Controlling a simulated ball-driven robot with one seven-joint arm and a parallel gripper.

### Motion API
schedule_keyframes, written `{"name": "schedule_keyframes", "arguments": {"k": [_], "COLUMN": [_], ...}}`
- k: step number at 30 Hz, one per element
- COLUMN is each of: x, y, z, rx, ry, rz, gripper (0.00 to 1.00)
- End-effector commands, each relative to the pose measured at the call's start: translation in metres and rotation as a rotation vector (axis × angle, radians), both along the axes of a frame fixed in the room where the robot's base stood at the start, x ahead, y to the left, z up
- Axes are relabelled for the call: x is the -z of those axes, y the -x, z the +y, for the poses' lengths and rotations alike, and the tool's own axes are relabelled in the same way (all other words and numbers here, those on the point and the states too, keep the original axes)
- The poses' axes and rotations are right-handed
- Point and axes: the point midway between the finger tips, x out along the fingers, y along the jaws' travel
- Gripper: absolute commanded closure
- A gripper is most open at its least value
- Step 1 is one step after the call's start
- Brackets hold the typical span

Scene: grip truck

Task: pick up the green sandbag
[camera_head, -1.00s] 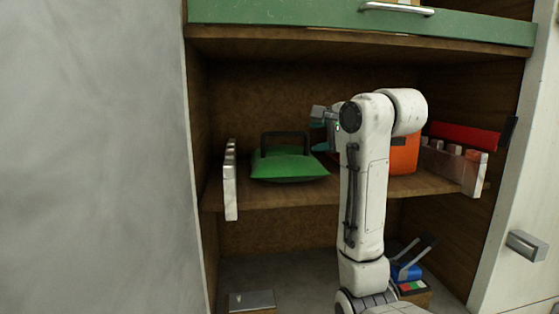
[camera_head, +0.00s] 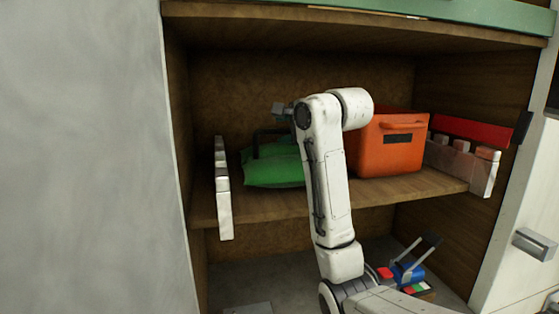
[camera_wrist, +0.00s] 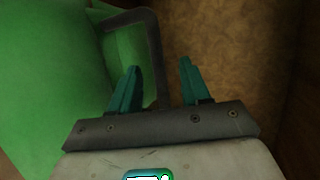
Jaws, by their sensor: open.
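The green sandbag (camera_head: 272,170) lies on the middle shelf, its right part hidden behind my arm in the head view. Its dark loop handle (camera_head: 256,142) stands up from the top. In the wrist view the sandbag (camera_wrist: 50,85) fills the left side, and one leg of the handle (camera_wrist: 154,45) runs down between my fingers in the picture. My gripper (camera_wrist: 160,66) is open, with its two teal fingers apart and nothing clamped. I cannot tell exactly how deep the handle sits between them. In the head view my fingertips are not clear.
An orange crate (camera_head: 388,152) stands right of my arm on the same shelf. A white rack with a red bar (camera_head: 468,131) is at the far right, and a white upright piece (camera_head: 223,190) at the left front edge. The cabinet walls and upper shelf (camera_head: 350,28) enclose the space.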

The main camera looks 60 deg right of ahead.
Motion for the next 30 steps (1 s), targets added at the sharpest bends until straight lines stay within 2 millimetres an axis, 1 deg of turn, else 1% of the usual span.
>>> {"name": "schedule_keyframes", "arguments": {"k": [5,9,13,16,22,30], "x": [0.005,0.013,0.018,0.021,0.021,0.021], "y": [-0.010,-0.025,-0.037,-0.040,-0.040,-0.040], "z": [-0.009,-0.021,-0.028,-0.030,-0.030,-0.029], "rx": [0.002,0.002,0.000,0.001,0.000,0.000], "ry": [-0.003,-0.003,0.000,0.000,0.000,0.001], "rz": [0.004,0.004,0.002,0.001,0.000,0.000], "gripper": [0.53,0.53,0.53,0.53,0.53,0.79]}}
